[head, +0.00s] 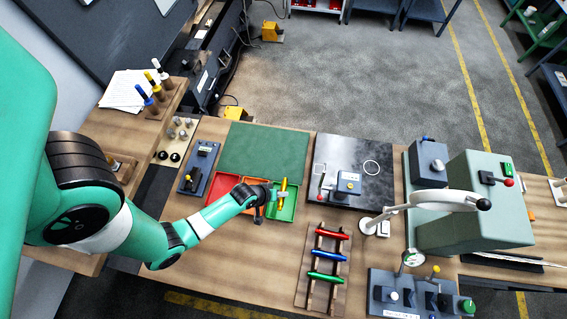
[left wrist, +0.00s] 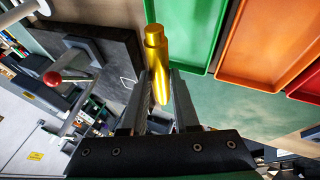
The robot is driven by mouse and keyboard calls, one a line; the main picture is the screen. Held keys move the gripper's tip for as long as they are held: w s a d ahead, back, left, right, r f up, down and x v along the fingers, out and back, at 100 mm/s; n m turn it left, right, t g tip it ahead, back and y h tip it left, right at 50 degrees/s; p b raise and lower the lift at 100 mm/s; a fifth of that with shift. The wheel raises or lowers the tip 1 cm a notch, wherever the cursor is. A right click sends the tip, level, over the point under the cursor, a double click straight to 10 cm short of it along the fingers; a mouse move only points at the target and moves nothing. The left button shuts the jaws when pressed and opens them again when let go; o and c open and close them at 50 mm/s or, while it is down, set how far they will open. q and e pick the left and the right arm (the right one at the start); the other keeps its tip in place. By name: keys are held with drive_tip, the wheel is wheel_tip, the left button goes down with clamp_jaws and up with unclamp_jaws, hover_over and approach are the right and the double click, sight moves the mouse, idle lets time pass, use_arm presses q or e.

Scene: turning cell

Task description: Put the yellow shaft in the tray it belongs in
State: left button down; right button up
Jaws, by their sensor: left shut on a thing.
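The yellow shaft (head: 283,188) is held in my left gripper (head: 276,195), above the green tray (head: 289,212) in the head view. In the left wrist view the shaft (left wrist: 156,58) sits between the two fingers (left wrist: 158,85), with its stepped end pointing up in the picture. The green tray (left wrist: 183,30) lies beyond the shaft there, with the orange tray (left wrist: 250,60) and red tray (left wrist: 309,82) to its right. In the head view the red tray (head: 213,190) is left of the green one; the orange tray is partly hidden by my arm. My right gripper is not in view.
A wooden rack (head: 311,285) holds a red, a blue and a green shaft in front of the trays. A dark plate (head: 335,150) with a fixture stands right of them. A green mat (head: 262,145) lies behind.

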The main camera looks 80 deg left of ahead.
use_arm(q)
drive_tip(key=shift+f+b, duration=3.2)
drive_tip(key=shift+f, duration=1.2)
drive_tip(key=c, duration=0.6)
unclamp_jaws()
drive_tip(key=shift+d, duration=0.1)
drive_tip(key=p+v, duration=0.3)
drive_tip(key=v, duration=0.8)
drive_tip(key=shift+r, duration=0.4)
drive_tip(key=shift+d, duration=0.15)
